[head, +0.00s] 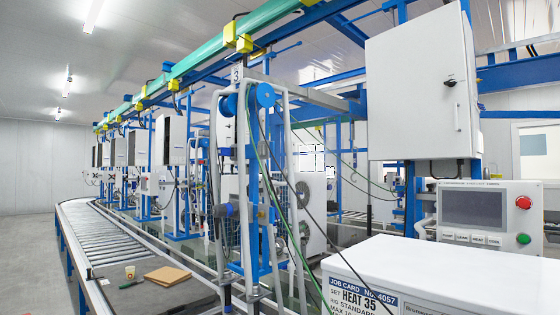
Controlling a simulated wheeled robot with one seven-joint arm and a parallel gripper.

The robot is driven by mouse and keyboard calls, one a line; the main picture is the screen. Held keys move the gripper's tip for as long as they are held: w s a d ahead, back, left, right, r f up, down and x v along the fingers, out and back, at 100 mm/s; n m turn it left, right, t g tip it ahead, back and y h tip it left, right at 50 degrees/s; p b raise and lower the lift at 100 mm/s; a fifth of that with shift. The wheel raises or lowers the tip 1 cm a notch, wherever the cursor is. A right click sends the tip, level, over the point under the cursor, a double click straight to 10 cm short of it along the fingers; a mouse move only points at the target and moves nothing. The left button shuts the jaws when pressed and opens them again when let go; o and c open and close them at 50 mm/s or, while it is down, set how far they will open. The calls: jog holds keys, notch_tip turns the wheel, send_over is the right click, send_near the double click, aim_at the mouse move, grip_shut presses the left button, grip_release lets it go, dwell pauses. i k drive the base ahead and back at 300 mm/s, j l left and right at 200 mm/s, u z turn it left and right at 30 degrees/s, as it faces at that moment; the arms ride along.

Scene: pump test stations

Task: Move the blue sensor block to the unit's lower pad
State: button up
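I cannot pick out a blue sensor block for certain. A white unit (420,275) stands at the front right, cut off by the picture edges. It bears a card reading "JOB CARD No. 4057", "SET HEAT 35" (358,300); lines below are partly cut off. A grey control panel (487,214) with a screen, a red button and a green button stands behind its top. No lower pad can be made out. My gripper is not in view.
Hoses hang from the nearest station (250,180). A white cabinet (420,85) hangs at right. Floor at far left is clear.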

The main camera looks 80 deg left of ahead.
aim_at(229, 152)
jog(key=u, duration=2.3)
jog(key=z, duration=1.25)
jog(key=j, duration=0.65)
jog(key=i+j+u, duration=0.1)
jog(key=j, duration=0.55)
jog(key=i+j+u, duration=0.1)
jog(key=j, duration=0.5)
jog(key=i+j, duration=0.1)
jog(key=j, duration=0.55)
jog(key=i+j+u, duration=0.1)
jog(key=j, duration=0.55)
jog(key=i+j, duration=0.15)
jog(key=j, duration=0.45)
jog(key=i+j+u, duration=0.15)
jog(key=j, duration=0.5)
jog(key=i+j, duration=0.15)
jog(key=j, duration=0.45)
